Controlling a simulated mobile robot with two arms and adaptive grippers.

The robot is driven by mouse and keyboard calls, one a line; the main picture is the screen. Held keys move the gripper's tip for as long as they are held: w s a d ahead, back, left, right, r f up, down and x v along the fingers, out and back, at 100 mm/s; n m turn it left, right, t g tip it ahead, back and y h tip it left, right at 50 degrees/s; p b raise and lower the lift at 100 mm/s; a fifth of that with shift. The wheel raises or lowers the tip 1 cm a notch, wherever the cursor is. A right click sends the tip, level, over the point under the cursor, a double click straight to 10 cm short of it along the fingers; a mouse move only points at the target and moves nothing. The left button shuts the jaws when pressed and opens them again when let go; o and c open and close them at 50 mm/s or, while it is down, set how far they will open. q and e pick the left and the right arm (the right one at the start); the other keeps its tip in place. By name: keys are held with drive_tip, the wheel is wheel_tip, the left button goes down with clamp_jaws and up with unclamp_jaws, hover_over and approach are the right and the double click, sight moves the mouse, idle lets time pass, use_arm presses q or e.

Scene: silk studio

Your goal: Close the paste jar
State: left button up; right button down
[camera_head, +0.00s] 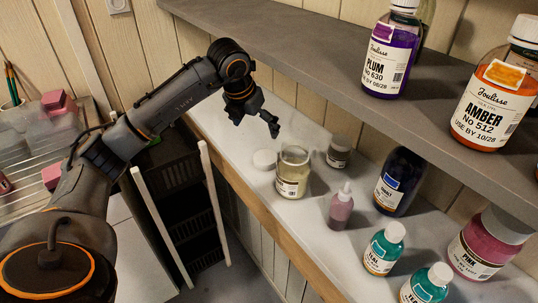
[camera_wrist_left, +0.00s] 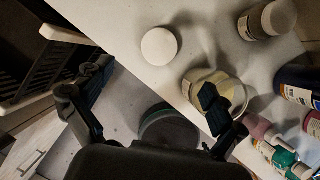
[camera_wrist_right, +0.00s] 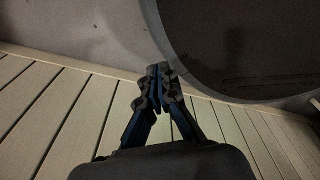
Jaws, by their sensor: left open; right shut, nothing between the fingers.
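The open paste jar (camera_head: 291,186), clear glass with a pale label and cream contents, stands upright on the white counter near its front edge. A round white lid (camera_head: 264,159) lies flat on the counter just left of the jar, apart from it. My left gripper (camera_head: 260,123) is open and empty above and behind the lid and jar. In the left wrist view the lid (camera_wrist_left: 159,46) lies beyond the fingertips, and the jar (camera_wrist_left: 228,88) is partly hidden behind one finger. My right gripper (camera_wrist_right: 163,82) is shut and empty, away from the counter.
A small capped jar (camera_head: 339,153) stands right of the paste jar. A pink dropper bottle (camera_head: 341,208), a dark blue bottle (camera_head: 398,185) and teal bottles (camera_head: 383,250) crowd the right. A grey shelf (camera_head: 300,62) overhangs the counter's back. Dark crates (camera_head: 180,172) sit below at left.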

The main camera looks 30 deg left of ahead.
use_arm(q)
hover_over(266, 156)
drive_tip(key=s, duration=0.2)
wheel_tip(266, 156, down, 7)
drive_tip(key=shift+f+p, duration=0.15)
drive_tip(key=shift+p, duration=0.3)
drive_tip(key=shift+w+f, duration=0.1)
drive_tip(key=shift+f, duration=0.45)
drive_tip(key=p+x, duration=0.1)
drive_tip(key=x, duration=0.4)
use_arm(e)
drive_tip(key=shift+s+a+r, duration=0.1)
drive_tip(key=shift+s+r, duration=0.25)
drive_tip(key=shift+r, duration=0.2)
drive_tip(key=shift+s+r, duration=0.3)
drive_tip(key=shift+r, duration=0.25)
use_arm(q)
drive_tip(key=shift+c, duration=0.5)
